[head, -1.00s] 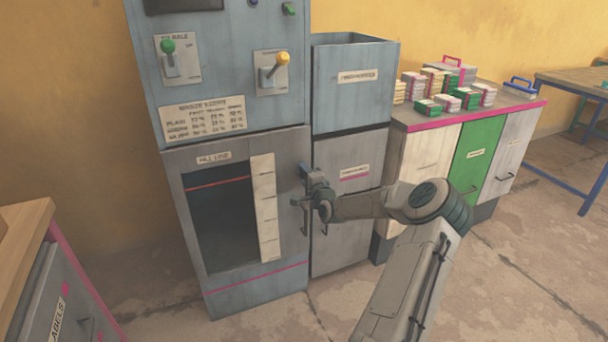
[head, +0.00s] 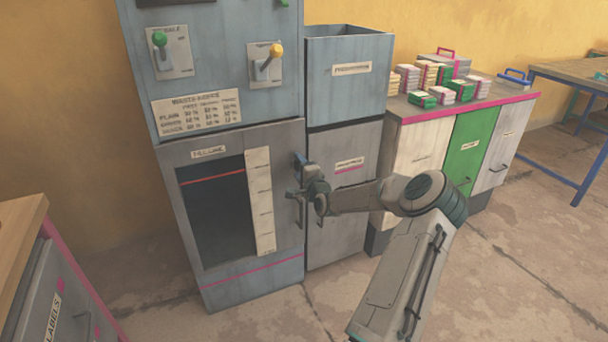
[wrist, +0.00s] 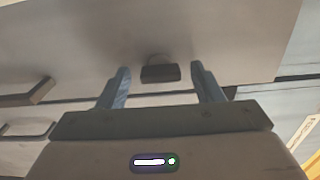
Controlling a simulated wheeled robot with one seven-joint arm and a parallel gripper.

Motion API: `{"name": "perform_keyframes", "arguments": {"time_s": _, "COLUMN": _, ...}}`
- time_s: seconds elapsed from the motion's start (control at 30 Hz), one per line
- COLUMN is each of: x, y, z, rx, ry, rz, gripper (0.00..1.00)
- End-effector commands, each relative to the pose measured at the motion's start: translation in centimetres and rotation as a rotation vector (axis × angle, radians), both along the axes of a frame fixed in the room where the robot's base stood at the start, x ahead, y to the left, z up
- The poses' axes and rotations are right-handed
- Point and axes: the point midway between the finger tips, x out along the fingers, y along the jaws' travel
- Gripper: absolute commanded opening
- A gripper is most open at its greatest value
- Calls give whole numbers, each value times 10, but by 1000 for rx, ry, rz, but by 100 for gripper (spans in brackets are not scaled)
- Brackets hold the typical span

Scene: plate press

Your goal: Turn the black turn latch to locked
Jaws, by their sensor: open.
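The black turn latch (wrist: 159,73) shows in the wrist view as a small dark block on the pale grey door face (wrist: 225,30). It lies between the two blue fingers of my gripper (wrist: 160,68), with a gap on each side. My gripper is open and holds nothing. In the head view my gripper (head: 296,180) is at the right edge of the grey press door (head: 175,160), by the column of pale level marks. The latch is hidden behind my gripper there, and I cannot tell its turn position.
A grey bin cabinet (head: 346,80) stands close to the right of the press. A low cabinet with a green door (head: 466,150) carries several paper bundles. A wooden-topped cabinet (head: 20,225) is at the lower left. The floor in front is clear.

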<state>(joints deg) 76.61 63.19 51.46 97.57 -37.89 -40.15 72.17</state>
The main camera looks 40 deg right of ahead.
Motion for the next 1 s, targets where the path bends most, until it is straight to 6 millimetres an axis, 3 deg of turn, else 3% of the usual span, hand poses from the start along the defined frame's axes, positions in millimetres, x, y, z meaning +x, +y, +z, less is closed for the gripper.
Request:
{"name": "perform_keyframes", "arguments": {"time_s": 0.17, "x": -20, "y": 4, "z": 1, "rx": -1, "ry": 1, "rz": -1, "gripper": 60}}
{"name": "perform_keyframes", "arguments": {"time_s": 0.6, "x": -109, "y": 25, "z": 1, "rx": 2, "ry": 2, "rz": -2, "gripper": 60}}
{"name": "perform_keyframes", "arguments": {"time_s": 0.8, "x": -128, "y": 31, "z": 1, "rx": 0, "ry": 1, "rz": 0, "gripper": 60}}
{"name": "perform_keyframes", "arguments": {"time_s": 1.0, "x": -132, "y": 32, "z": 0, "rx": 0, "ry": 0, "rz": -1, "gripper": 60}}
